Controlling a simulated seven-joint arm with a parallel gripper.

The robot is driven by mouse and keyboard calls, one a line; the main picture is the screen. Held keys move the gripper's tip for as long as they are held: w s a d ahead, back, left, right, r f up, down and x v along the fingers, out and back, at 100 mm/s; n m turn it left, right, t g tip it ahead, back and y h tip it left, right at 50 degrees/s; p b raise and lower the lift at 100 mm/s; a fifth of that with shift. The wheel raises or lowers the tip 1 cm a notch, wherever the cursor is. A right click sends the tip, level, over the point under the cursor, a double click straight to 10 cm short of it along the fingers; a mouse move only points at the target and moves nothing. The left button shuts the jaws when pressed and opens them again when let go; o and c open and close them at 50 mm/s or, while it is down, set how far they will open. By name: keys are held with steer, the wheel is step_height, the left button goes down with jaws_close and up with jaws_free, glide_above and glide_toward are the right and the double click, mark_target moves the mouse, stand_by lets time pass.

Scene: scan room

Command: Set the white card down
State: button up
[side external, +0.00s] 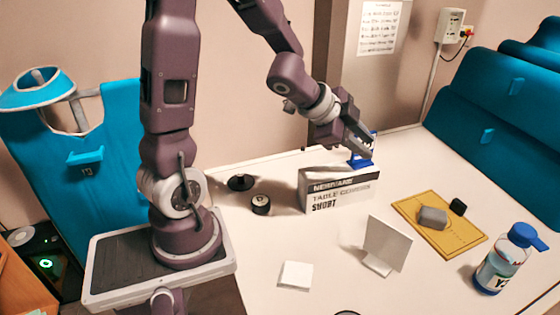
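Two white pieces could be the white card, and I cannot tell which one is meant. An upright white panel (387,243) stands slightly tilted on a small white foot on the table. A flat white square (295,275) lies on the table to its left. My gripper (366,147) is above and behind these pieces, at the right end of a printed box, and touches neither. A blue object (362,163) shows right at its fingertips. The fingers are small and partly overlapped, so I cannot tell whether they hold it.
The printed white box (340,190) stands under my gripper. A yellow board (440,226) with a grey block (432,217) and a black block (458,206) lies right. A blue-capped bottle (498,262) stands at the right edge. Black round pieces (260,204) lie left of the box.

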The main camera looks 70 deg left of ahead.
steer(key=s+r+n+g+y, duration=0.1)
steer(key=s+r+n+y, duration=0.4)
steer(key=s+r, duration=0.4)
steer(key=s+d+f+n+g+h, duration=0.1)
steer(key=s+d+n+h, duration=0.1)
steer(key=s+d, duration=0.2)
steer(key=s+d+f+n+g+h, duration=0.1)
steer(key=s+d, duration=0.3)
steer(key=s, duration=0.7)
steer(key=shift+n+g+h, duration=0.5)
steer(key=shift+n+h, duration=0.2)
